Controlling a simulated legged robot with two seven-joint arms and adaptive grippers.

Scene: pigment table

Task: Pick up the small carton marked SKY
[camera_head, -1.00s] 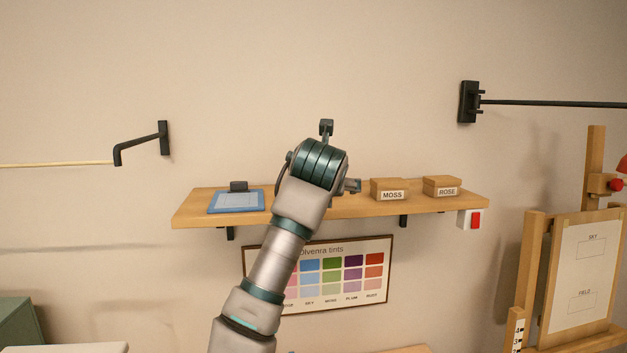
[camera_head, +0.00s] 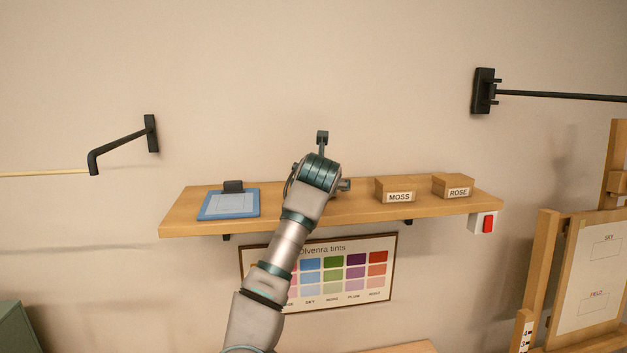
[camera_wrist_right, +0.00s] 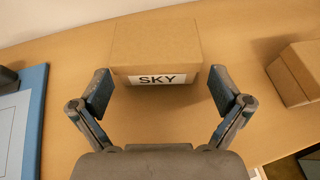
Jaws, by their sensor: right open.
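The small carton marked SKY (camera_wrist_right: 157,45) sits on the wooden shelf, label facing my right gripper, in the right wrist view. My right gripper (camera_wrist_right: 164,92) is open, with one finger near each side of the carton's front end and a gap at both sides. In the head view my right arm and wrist (camera_head: 318,175) cover the place where this carton stands, so it is hidden there. My left gripper is not in view.
The shelf (camera_head: 290,218) also bears a blue clipboard (camera_head: 228,205) at left and the MOSS (camera_head: 396,190) and ROSE (camera_head: 453,187) cartons at right. One carton (camera_wrist_right: 297,72) stands right of SKY in the wrist view. A tint chart (camera_head: 345,272) hangs below.

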